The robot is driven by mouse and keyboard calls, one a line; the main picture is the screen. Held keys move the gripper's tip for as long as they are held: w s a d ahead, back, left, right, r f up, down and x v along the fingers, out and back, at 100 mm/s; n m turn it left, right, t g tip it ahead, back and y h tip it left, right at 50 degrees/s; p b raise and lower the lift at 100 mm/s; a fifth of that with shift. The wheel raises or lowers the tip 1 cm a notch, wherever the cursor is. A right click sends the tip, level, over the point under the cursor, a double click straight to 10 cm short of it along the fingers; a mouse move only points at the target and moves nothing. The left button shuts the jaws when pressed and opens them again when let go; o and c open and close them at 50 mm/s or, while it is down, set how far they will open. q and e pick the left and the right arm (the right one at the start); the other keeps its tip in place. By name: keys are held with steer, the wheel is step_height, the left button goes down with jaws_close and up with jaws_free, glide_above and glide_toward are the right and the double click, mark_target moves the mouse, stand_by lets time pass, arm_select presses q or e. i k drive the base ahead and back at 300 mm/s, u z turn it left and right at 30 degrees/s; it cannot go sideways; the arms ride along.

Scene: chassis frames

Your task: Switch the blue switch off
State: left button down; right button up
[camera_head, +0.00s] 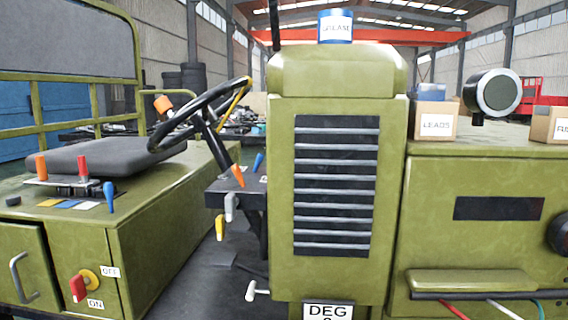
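A blue-handled lever (109,197) stands upright at the front right of the lever plate beside the seat. A second blue handle (258,162) is on the dark panel right of the steering wheel. I cannot tell which of these is the blue switch. The only control with OFF and ON labels is a red handle (78,288) on a yellow disc on the green cabinet front. The OFF label (110,272) is to its right and the ON label (95,305) below right. Neither of my grippers is in view.
An orange lever (41,167) and a red lever (83,168) stand near the blue lever. The steering wheel (198,115) overhangs the dark panel. A louvred green hood (393,130) fills the middle. A LEADS box (435,122) sits on the right ledge.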

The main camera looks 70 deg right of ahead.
mark_target(260, 157)
steer(key=z, duration=1.9)
